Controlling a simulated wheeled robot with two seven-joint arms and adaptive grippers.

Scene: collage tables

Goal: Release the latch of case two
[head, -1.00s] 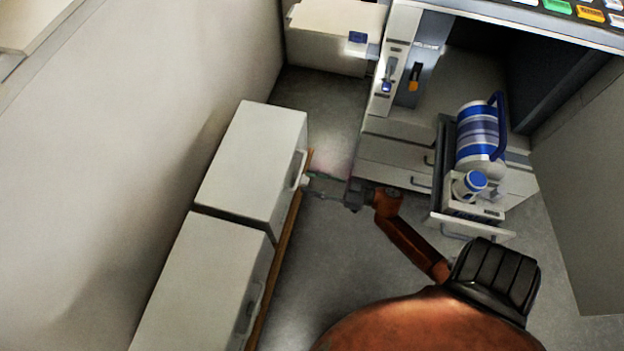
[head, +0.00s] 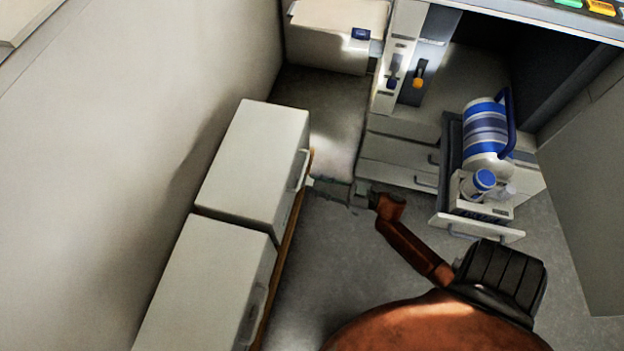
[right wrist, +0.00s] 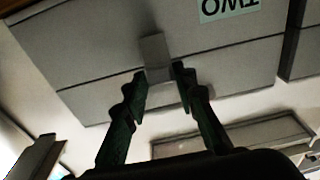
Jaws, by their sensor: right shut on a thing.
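Case two (head: 255,155) is the far one of two pale grey boxes standing along the left wall in the head view. In the right wrist view, case two (right wrist: 85,50) fills the upper part, with an upside-down "TWO" label (right wrist: 229,8). A small grey latch (right wrist: 155,55) sticks out at its seam. My right gripper (right wrist: 160,76) has its two dark green fingertips on either side of the latch and is shut on it. In the head view my right gripper (head: 325,187) reaches left to the case's right side; the latch there is too small to make out clearly. My left gripper is out of view.
A second grey case (head: 205,285) stands nearer, close beside case two. A brown strip (head: 283,250) runs along their right side. Bare floor (head: 325,285) lies between.

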